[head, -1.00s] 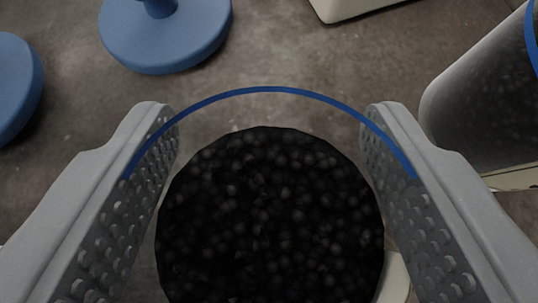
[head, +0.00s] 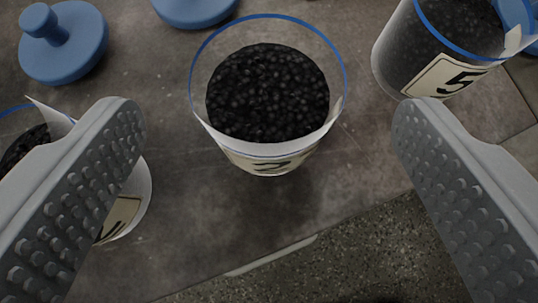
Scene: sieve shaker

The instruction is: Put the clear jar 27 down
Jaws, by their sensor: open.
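A clear jar (head: 265,160) with a blue rim and dark granules inside stands upright on the brown-grey table (head: 200,240) in the head view. Its cream label faces me but is too foreshortened to read surely, so I cannot confirm the number 27. My gripper (head: 270,112) is open, with its two studded grey fingers spread wide to the left and right. The fingers are apart from this jar, which appears beyond and between their tips.
A jar labelled 5 (head: 455,75) stands at upper right, near the right fingertip. Another jar (head: 135,205) is partly hidden behind the left finger. Blue knobbed lids (head: 75,50) lie at the back left. The table's front edge (head: 270,255) crosses below, with speckled floor beyond.

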